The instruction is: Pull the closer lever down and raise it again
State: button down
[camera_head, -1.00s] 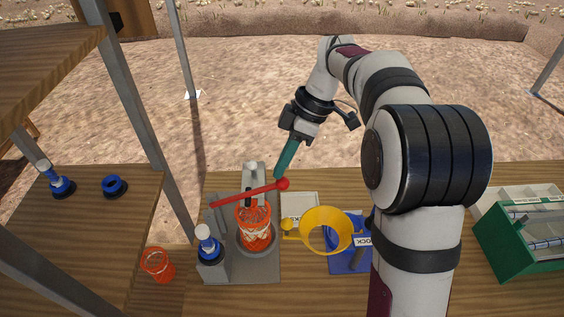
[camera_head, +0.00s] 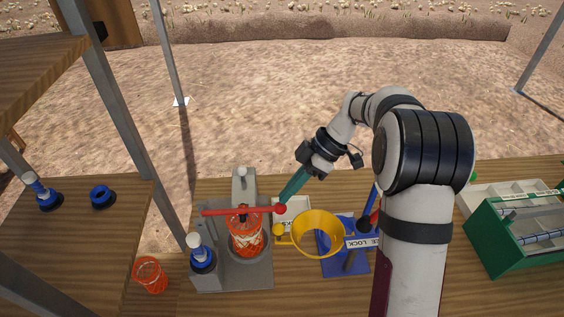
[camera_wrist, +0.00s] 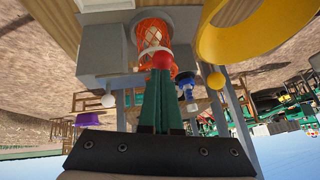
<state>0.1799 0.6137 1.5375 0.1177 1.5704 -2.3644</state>
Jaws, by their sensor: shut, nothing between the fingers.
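The closer is a grey machine (camera_head: 257,272) on the table, left of centre in the head view. Its red lever (camera_head: 228,212) lies about level across it and ends in a red ball (camera_head: 281,209). My gripper (camera_head: 283,197), with green fingers, is shut with its tips at the top of the ball, pointing down and left. In the wrist view the shut fingers (camera_wrist: 160,112) reach the red ball (camera_wrist: 162,60); contact looks likely. An orange net basket (camera_head: 247,243) stands in the machine under the lever, partly covered by it.
A yellow ring funnel (camera_head: 318,255) on a blue base (camera_head: 344,268) stands right of the closer. A blue-and-white knob (camera_head: 202,258) is at its left front. Another orange net (camera_head: 150,275) sits further left. A green crate (camera_head: 510,250) is far right.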

jog(key=v, duration=1.3)
jog(key=shift+w, duration=0.2)
jog(key=c, duration=1.5)
grip_release()
jog(key=shift+c, duration=0.2)
jog(key=o, duration=0.7)
jog(key=a+h, duration=0.1)
jog(key=w+a+n+g+h, duration=0.1)
jog(key=a+r+n, duration=0.1)
jog(key=shift+w+a+h, duration=0.1)
jog(key=shift+w+h, duration=0.15)
jog(key=shift+h, duration=0.15)
jog(key=shift+o, duration=1.4)
jog(key=shift+a+f+g, duration=0.2)
jog(key=shift+f+g, duration=0.05)
jog(key=shift+g, duration=0.05)
jog(key=x, duration=1.5)
jog(key=shift+f, duration=0.15)
